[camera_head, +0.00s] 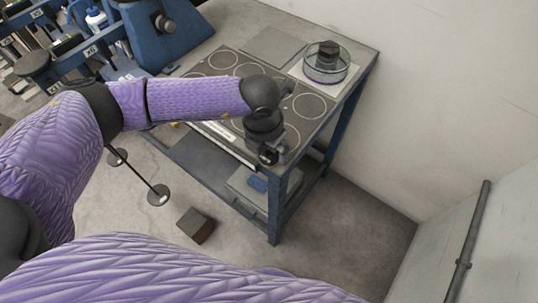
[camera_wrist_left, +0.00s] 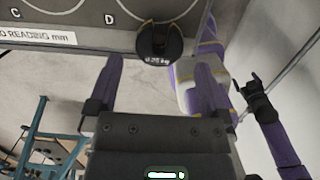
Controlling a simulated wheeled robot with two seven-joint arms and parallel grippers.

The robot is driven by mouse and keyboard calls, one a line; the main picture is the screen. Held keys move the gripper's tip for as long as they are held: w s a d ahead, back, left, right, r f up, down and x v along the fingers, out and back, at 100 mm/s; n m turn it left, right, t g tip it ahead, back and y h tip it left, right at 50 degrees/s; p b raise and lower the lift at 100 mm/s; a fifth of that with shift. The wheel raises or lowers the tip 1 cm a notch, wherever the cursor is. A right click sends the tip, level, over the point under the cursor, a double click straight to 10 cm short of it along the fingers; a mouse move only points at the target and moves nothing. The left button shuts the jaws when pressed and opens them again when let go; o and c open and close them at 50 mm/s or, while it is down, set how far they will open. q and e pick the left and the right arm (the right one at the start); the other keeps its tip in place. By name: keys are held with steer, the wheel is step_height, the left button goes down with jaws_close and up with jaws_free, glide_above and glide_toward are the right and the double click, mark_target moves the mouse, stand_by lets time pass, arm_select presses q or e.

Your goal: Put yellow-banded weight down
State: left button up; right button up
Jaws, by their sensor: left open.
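The yellow-banded weight (camera_wrist_left: 158,44) shows in the left wrist view as a dark disc marked in kg, with a thin yellow line around it. It sits at the edge of the grey board (camera_wrist_left: 90,37), beside the circle lettered D. My left gripper (camera_wrist_left: 159,62) is open, with one purple finger on each side of the weight and apart from it. In the head view my left gripper (camera_head: 268,154) is over the board's near right corner, and hides the weight there. My right gripper (camera_wrist_left: 252,90) seems to show at the right of the wrist view; its jaws are unclear.
A clear round dish (camera_head: 326,70) with a dark weight in it stands at the table's back right. A blue-framed table (camera_head: 274,225) carries the board. A dark block (camera_head: 195,226) lies on the floor. A wall (camera_head: 430,90) closes the right side.

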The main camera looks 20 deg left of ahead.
mark_target(269, 152)
arm_select(q)
steer(key=f, duration=0.3)
steer(key=shift+w+f+b, duration=0.3)
steer(key=shift+b, duration=0.05)
steer(key=shift+r, duration=0.1)
jaws_close()
